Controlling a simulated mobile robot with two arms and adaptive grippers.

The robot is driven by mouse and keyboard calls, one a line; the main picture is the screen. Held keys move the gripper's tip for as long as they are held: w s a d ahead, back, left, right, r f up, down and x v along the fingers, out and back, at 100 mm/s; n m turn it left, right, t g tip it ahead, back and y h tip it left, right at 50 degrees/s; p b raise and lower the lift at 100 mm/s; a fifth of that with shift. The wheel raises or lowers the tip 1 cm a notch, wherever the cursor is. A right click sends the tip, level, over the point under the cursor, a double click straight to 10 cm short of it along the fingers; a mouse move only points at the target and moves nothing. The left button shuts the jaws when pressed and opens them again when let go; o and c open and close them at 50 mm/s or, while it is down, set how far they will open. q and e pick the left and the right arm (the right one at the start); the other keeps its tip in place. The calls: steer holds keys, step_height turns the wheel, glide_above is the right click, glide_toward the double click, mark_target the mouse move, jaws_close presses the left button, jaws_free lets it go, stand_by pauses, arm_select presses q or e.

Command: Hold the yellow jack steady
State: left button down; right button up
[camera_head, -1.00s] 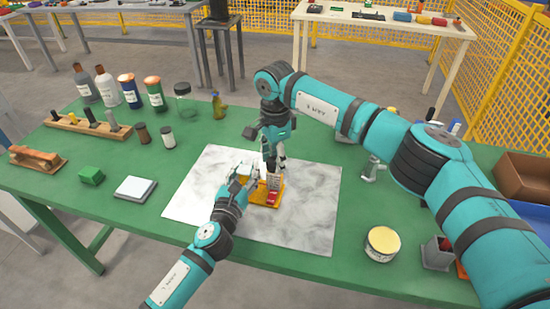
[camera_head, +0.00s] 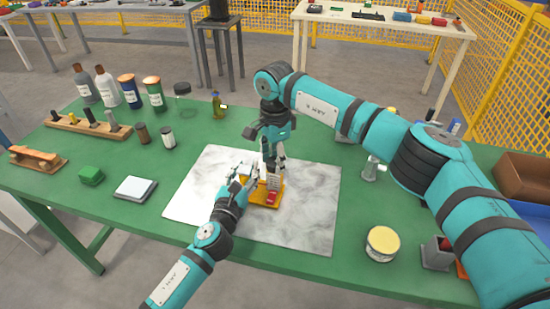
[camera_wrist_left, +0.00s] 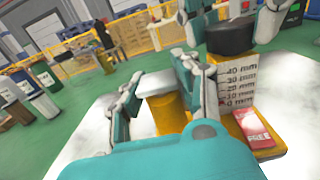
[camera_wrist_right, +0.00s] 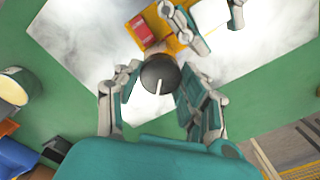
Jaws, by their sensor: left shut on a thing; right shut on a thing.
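The yellow jack (camera_head: 268,203) stands on the grey-white mat near the front of the green table. In the left wrist view its yellow post (camera_wrist_left: 168,115) has a grey top, and a millimetre scale plate (camera_wrist_left: 237,84) and a red FREE tag (camera_wrist_left: 252,128) stand beside it. My left gripper (camera_head: 246,180) has its fingers on both sides of the post, closed on it. My right gripper (camera_head: 273,163) comes from above and is shut on the jack's dark round knob (camera_wrist_right: 160,74), which has a white line on top. The fingers partly hide the jack in the head view.
The mat (camera_head: 310,220) is clear around the jack. A round yellow-topped tin (camera_head: 382,243) stands to the right. Bottles (camera_head: 105,88) and a wooden tool rack (camera_head: 88,127) stand at the back left.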

stand_by(0.4)
steer(key=o, duration=1.2)
step_height(320, 180, up, 12)
steer(key=shift+s+d+r, duration=0.1)
steer(key=shift+s, duration=0.05)
